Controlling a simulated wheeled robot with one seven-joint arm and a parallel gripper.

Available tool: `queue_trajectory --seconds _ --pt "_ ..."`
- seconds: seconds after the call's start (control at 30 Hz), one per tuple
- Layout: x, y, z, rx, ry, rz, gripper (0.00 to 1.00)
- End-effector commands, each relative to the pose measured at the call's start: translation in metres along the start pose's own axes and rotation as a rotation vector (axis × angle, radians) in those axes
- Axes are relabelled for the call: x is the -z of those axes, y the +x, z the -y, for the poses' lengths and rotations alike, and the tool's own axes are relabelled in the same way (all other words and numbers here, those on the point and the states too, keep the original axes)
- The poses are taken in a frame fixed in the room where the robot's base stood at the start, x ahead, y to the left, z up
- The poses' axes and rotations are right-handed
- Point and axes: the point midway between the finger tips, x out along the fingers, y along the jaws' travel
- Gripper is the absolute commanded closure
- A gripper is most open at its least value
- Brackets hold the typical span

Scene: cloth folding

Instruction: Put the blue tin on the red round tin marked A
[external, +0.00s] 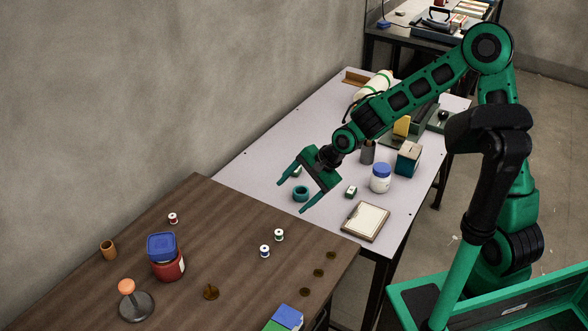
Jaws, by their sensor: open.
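A blue tin (161,245) sits on top of a red round tin (168,269) on the brown wooden table. The blue tin looks roughly square and rests fairly level on the red one. A pale patch shows on the red tin's right side; I cannot read a letter on it. My gripper (292,197) is open, its two green fingers spread and pointing down-left. It is above the near end of the white table, well to the right of the tins and apart from them. Nothing shows between its fingers.
A lamp-like piece with an orange knob (126,286) and a brown cup (108,250) stand near the tins. Several thread spools are scattered about.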

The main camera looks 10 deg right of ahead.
Motion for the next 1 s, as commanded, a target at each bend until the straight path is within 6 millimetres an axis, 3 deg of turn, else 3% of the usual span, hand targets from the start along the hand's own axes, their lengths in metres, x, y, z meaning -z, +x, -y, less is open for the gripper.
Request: queue_trajectory --seconds 0.03,0.1,0.17,0.3,0.4,0.5,0.6,0.73,0.9,1.0 --pt "0.035 -0.018 -0.006 -0.018 -0.046 -0.067 0.27" --pt "0.081 -0.045 -0.019 -0.063 -0.112 -0.152 0.27" --pt "0.121 -0.073 -0.035 -0.11 -0.163 -0.222 0.27" --pt "0.198 -0.148 -0.08 -0.239 -0.256 -0.347 0.27" --pt "0.236 -0.205 -0.121 -0.336 -0.294 -0.397 0.27" --pt "0.261 -0.261 -0.167 -0.427 -0.317 -0.415 0.27" --pt "0.271 -0.311 -0.216 -0.5 -0.327 -0.402 0.27" --pt "0.265 -0.364 -0.281 -0.563 -0.332 -0.343 0.27" --pt "0.239 -0.403 -0.346 -0.576 -0.349 -0.242 0.27" --pt "0.225 -0.412 -0.368 -0.567 -0.361 -0.197 0.27"
